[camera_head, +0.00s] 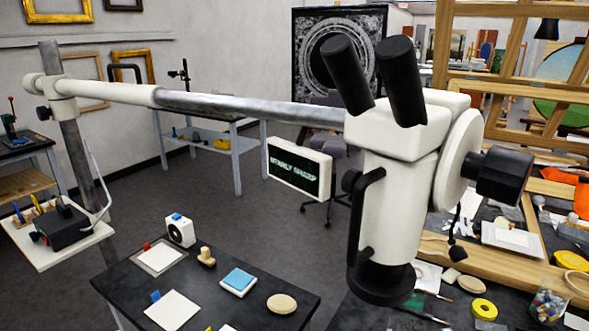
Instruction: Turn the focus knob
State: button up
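A white stereo microscope (392,180) with two black eyepieces hangs from a horizontal boom (240,106) at the right of centre. A large black knob (500,175) sticks out from the round white housing on its right side; this looks like the focus knob. A small screen (300,171) beside the microscope shows green-white text that seems to read "NEARLY SHARP". My gripper is not in view, and nothing touches the large knob.
A dark table (240,262) with a sponge, pads and small items stands at lower left of the microscope. A cluttered bench with a wooden frame (485,262) and yellow tape (484,309) lies below and right of it. Grey floor is open behind.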

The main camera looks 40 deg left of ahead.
aim_at(513, 182)
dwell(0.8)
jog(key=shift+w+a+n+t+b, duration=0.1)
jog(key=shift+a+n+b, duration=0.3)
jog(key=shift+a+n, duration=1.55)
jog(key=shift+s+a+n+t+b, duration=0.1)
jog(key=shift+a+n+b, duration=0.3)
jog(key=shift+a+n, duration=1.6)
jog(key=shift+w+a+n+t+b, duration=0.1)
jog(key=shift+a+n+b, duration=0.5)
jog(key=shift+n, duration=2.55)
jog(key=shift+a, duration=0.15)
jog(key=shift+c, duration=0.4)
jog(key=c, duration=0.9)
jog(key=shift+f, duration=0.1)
